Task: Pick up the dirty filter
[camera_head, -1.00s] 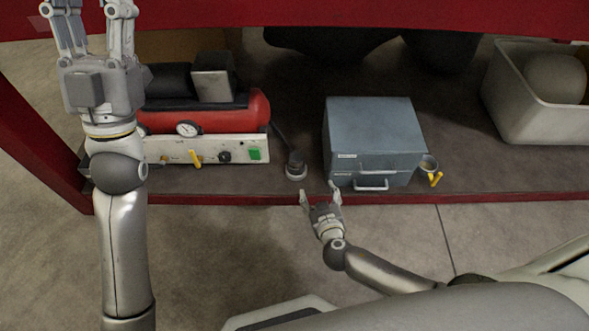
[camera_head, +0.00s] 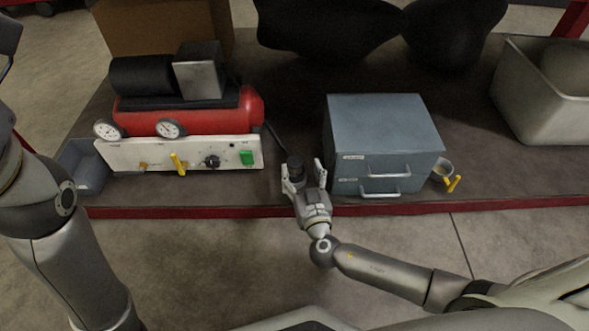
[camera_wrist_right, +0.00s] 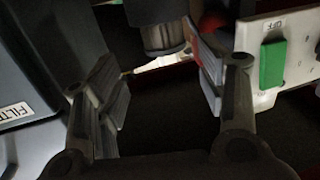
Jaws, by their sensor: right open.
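A dark cylindrical housing with a lighter ribbed lower part stands at the end of the compressor's hose, and I take this to be where the dirty filter (camera_head: 295,163) is. In the right wrist view the ribbed lower part (camera_wrist_right: 163,37) shows just beyond and between my finger pads. My right gripper (camera_head: 304,170) is open, with its two fingers reaching to either side of the housing. I cannot tell whether either finger touches it. My left arm is at the left edge, with its gripper out of view.
A red compressor (camera_head: 190,120) with a white panel and green switch (camera_head: 246,158) stands left of the gripper. A blue-grey drawer box (camera_head: 385,125) stands close on the right, then a cup (camera_head: 441,171) with yellow handles. A pale bin (camera_head: 540,95) is far right.

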